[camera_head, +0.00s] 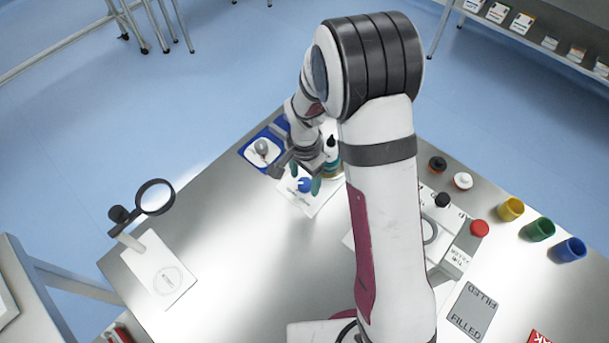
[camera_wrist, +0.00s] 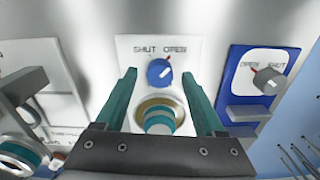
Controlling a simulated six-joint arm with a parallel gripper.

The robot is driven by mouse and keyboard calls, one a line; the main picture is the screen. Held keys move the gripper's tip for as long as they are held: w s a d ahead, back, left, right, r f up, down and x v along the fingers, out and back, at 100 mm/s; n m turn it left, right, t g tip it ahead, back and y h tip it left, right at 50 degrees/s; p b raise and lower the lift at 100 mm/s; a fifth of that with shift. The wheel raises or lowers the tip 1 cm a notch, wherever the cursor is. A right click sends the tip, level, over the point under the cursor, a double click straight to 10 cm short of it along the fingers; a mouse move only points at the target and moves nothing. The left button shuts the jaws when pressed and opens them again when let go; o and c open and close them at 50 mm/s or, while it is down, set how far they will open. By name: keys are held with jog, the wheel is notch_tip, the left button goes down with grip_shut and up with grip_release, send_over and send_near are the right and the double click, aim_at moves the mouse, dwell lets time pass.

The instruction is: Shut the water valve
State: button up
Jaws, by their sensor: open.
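A blue knob (camera_wrist: 160,72) sits on a white plate (camera_wrist: 128,50) lettered SHUT on the left and OPEN on the right. Its red mark points up and right, towards OPEN. A grey knob (camera_wrist: 267,82) sits on a blue-bordered panel (camera_wrist: 236,92), lettered OPEN and SHUT; its red mark points up-left, towards OPEN. I cannot tell which is the water valve. My gripper (camera_wrist: 159,75) is open and empty, its teal fingers on either side of the blue knob in view; contact is not clear. The head view shows my gripper (camera_head: 305,177) over the blue knob (camera_head: 304,185).
A dark-capped bottle (camera_head: 331,148) stands close beside my gripper. The grey-knob panel (camera_head: 248,153) is just left of it. A magnifier (camera_head: 155,197) stands at the left. Coloured cups, including a green one (camera_head: 538,230), stand at the right. The table's left middle is clear.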

jog(key=shift+f, duration=0.35)
grip_shut()
